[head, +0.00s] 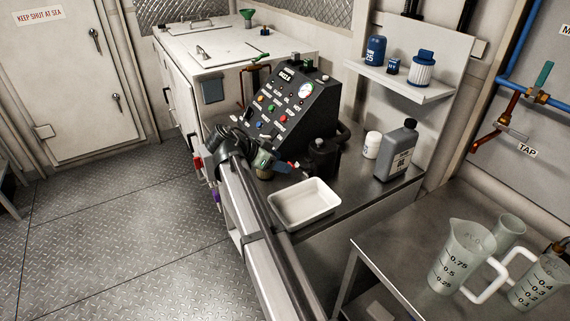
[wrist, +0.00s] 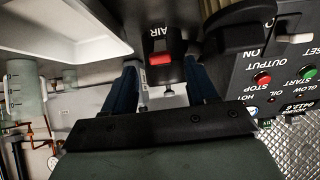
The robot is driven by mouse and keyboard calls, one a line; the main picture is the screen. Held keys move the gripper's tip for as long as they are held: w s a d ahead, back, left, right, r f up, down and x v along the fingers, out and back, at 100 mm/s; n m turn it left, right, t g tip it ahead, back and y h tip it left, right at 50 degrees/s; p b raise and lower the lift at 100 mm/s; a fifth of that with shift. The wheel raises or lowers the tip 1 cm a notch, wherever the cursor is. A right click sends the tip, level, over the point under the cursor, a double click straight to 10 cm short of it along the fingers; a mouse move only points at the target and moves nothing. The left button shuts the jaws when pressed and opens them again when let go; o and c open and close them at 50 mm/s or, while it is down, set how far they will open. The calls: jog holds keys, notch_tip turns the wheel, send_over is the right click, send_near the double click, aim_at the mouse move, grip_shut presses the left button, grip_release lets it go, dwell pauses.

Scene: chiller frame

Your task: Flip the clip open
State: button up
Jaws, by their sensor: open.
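In the wrist view a black housing labelled AIR (wrist: 165,30) is just beyond my fingers, with a small red piece (wrist: 160,58) on its near face. The red piece may be the clip, but I cannot tell for certain or see its position. My gripper (wrist: 164,90) is open, its two blue fingers apart and nothing held between them. A small pale knob shows in the gap beyond the fingers. In the head view my gripper (head: 291,166) is beside a black round housing (head: 322,157) at the foot of the control panel (head: 290,108); the clip is not distinguishable there.
A white tray (head: 279,218) lies on the bench close in front of the gripper. A grey bottle (head: 397,153) and a white jar (head: 372,145) stand to the right. Measuring jugs (head: 458,258) stand on the front right table. The panel rises close behind.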

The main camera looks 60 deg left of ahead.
jog(key=v, duration=1)
jog(key=shift+f, duration=0.1)
